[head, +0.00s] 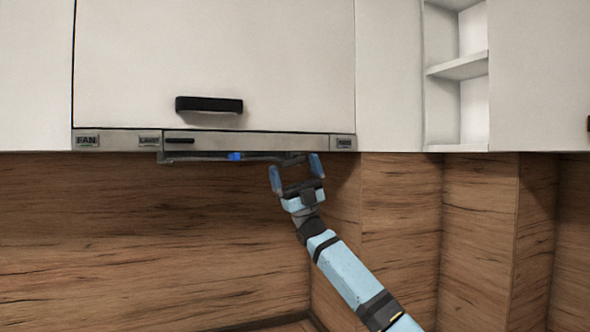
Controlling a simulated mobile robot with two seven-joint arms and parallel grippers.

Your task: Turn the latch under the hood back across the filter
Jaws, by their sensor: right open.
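The hood (250,142) is a slim grey strip under the white cabinet. The filter (195,158) shows edge-on as a thin dark panel under it. A small blue piece (236,156) sits on the filter's front edge; I cannot tell if it is the latch. A small dark piece (293,160) lies at the filter's right end, near the fingertips. My right gripper (295,169) is open just below that end, fingers pointing up, one to either side of the dark piece in the picture. Contact cannot be told. My left gripper is not in view.
The cabinet door above has a black handle (209,105). Open shelves (458,68) stand at the right. The space below the hood, before the wood splashback (150,230), is clear on the left.

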